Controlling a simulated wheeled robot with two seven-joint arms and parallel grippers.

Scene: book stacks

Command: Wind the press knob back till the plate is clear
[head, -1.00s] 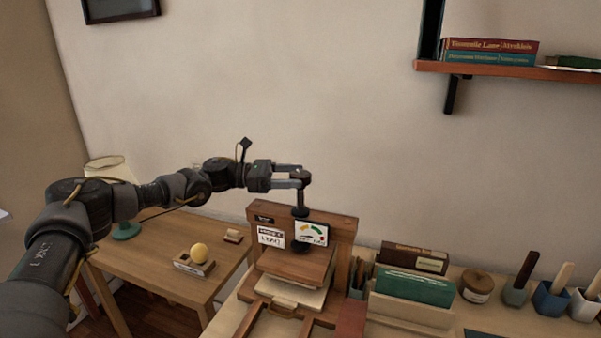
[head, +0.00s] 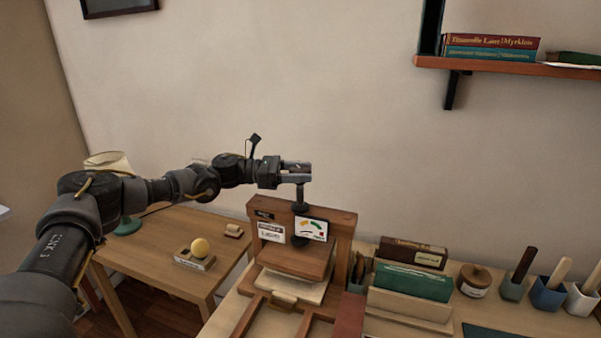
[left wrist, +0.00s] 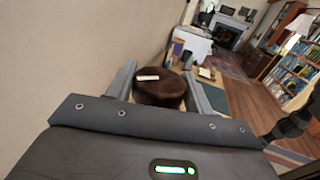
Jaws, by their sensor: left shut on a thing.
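The wooden press stands on the bench, its crossbeam (head: 335,218) above a brown pressing plate (head: 292,262). A pale stack (head: 305,289) lies under the plate; I cannot tell for sure whether they touch. A dark screw stem (head: 300,197) rises from the crossbeam to the knob. My left gripper (head: 298,171) is shut on the knob above the press. In the left wrist view, the round dark brown knob (left wrist: 160,91) with a white mark sits between the two fingers. A gauge card (head: 311,229) with coloured bands hangs on the crossbeam. My right gripper is out of view.
Right of the press stand a green book (head: 413,282) in a holder, a lidded jar (head: 474,281) and several handled pots. A wall shelf (head: 510,66) is at upper right.

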